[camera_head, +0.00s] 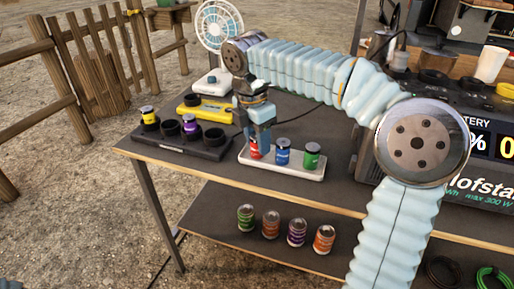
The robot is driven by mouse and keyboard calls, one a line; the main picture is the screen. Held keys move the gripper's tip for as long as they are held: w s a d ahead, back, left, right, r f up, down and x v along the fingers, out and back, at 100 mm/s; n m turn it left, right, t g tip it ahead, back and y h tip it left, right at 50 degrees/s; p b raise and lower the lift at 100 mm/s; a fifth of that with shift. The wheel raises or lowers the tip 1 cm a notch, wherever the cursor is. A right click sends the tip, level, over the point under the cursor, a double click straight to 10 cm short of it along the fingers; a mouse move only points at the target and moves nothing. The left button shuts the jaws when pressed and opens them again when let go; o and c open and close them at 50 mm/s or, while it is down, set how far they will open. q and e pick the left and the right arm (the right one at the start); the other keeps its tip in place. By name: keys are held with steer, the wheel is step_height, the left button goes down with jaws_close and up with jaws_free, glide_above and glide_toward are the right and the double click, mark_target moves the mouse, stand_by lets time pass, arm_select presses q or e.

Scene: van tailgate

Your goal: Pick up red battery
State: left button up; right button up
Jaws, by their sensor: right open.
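The red battery (255,150) stands at the left end of a white tray (284,170) on the table, partly hidden by my right gripper. My right gripper (259,141) points down at it, its fingers around or just in front of its top; I cannot tell if they touch it. A blue battery (283,151) and a green battery (312,156) stand to its right on the same tray. My left gripper is not in view.
A black holder (205,150) with yellow and purple batteries stands left of the tray, with a yellow device (206,108) and a fan (219,27) behind. A large power unit (480,170) stands right. Several cans (297,232) line the lower shelf.

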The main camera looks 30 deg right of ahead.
steer(key=shift+f, duration=0.4)
steer(key=shift+c, duration=0.3)
jaws_close()
steer(key=shift+r, duration=0.1)
steer(key=r, duration=0.4)
steer(key=shift+s+p, duration=0.3)
steer(key=s+a+r, duration=0.1)
steer(key=s+r, duration=0.8)
steer(key=s, duration=0.4)
steer(key=shift+s+a, duration=0.2)
steer(key=shift+a, duration=0.05)
